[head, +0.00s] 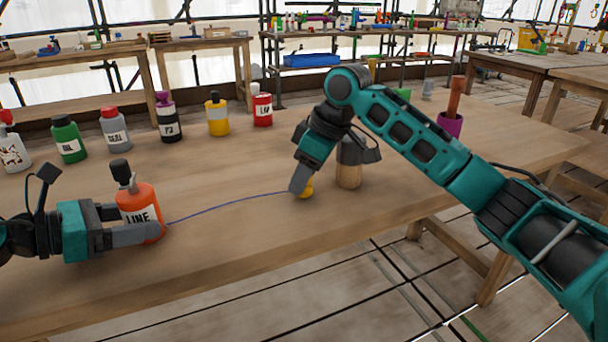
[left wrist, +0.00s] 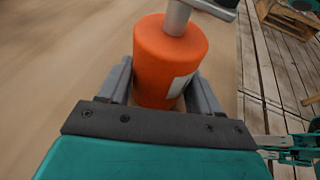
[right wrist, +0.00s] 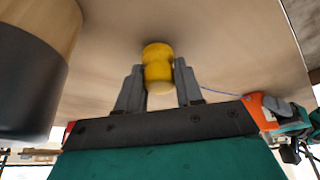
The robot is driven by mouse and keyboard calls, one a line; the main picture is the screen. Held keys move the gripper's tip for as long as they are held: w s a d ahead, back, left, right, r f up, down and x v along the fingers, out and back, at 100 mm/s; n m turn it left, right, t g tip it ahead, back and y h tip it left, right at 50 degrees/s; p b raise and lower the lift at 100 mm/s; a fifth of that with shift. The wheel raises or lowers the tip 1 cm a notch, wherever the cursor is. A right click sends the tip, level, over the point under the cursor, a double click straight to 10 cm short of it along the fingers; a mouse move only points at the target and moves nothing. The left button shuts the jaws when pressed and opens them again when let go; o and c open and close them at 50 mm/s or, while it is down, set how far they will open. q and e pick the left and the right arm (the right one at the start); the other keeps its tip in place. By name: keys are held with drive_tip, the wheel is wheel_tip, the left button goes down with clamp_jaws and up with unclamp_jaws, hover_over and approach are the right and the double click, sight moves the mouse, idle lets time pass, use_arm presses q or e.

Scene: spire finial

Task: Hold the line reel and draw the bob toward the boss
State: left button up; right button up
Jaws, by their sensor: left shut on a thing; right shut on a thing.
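The line reel is an orange bottle-like body (head: 143,201) labelled LINE with a dark top, standing upright on the table at the left. My left gripper (head: 135,234) is shut around it, and the left wrist view shows the orange reel (left wrist: 168,65) between both fingers. A blue line (head: 228,202) runs from the reel to the yellow bob (head: 307,187). My right gripper (head: 298,190) is shut on the bob, also seen between its fingers in the right wrist view (right wrist: 158,70). The boss, a wooden cylinder with a dark upper part (head: 349,174), stands just right of the bob, partly hidden by my right gripper.
Several bottles stand in a row behind, among them a green one (head: 68,139), a yellow one (head: 217,114) and a red one (head: 262,105). A purple cup (head: 450,124) with a brown handle stands at the far right. The table (head: 230,250) is clear in front.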

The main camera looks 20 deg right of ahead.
drive_tip(key=shift+f, duration=0.3)
idle(0.5)
drive_tip(key=o, duration=1.1)
drive_tip(key=v, duration=1.2)
use_arm(q)
drive_tip(key=o, duration=0.9)
